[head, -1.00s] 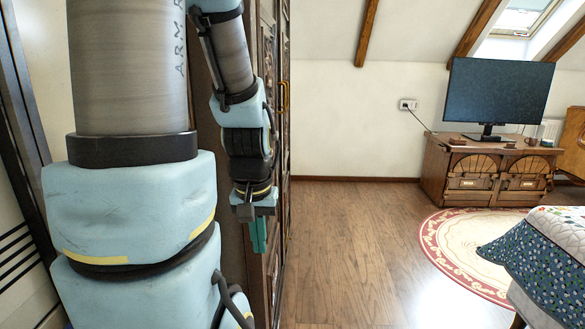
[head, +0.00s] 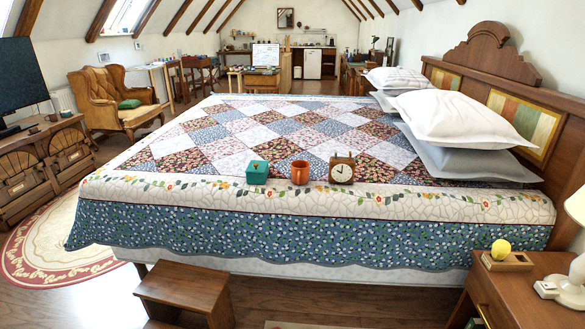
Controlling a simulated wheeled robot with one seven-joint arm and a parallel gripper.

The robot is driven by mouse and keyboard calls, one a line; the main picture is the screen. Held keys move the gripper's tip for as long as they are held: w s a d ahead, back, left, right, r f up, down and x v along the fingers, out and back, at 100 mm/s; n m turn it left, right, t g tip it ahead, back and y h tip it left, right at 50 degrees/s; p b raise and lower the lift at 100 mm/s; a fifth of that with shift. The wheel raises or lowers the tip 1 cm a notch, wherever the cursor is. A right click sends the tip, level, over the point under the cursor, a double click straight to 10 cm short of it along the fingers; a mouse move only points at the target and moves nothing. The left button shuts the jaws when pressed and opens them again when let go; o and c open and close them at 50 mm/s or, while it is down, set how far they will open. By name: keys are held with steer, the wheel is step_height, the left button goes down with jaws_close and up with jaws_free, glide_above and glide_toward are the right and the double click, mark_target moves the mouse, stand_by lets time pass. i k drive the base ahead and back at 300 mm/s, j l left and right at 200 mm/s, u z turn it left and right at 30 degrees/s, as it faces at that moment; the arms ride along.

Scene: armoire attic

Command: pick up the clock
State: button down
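The clock (head: 341,169) is a small brown block-shaped clock with a pale round face. It stands upright on the near part of the quilted bed (head: 300,218) in the head view. An orange-brown cup or pot (head: 300,172) stands just left of it. A small teal box (head: 257,173) is farther left in the same row. The clock face is turned toward me and nothing covers it. My gripper is not in the current head view.
A wooden step stool (head: 185,292) stands on the floor before the bed. At the right, a nightstand (head: 520,290) holds a lamp (head: 575,235) and a yellow ball (head: 501,249) on a wooden tray. Pillows (head: 468,118) lie by the headboard. Some floor is bare between stool and nightstand.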

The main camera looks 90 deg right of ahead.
mark_target(341, 169)
steer(key=z, duration=1.4)
steer(key=l+z, duration=0.1)
steer(key=l, duration=0.4)
steer(key=i+l+z, duration=0.1)
steer(key=l, duration=0.35)
steer(key=i+l+z, duration=0.1)
steer(key=l, duration=0.4)
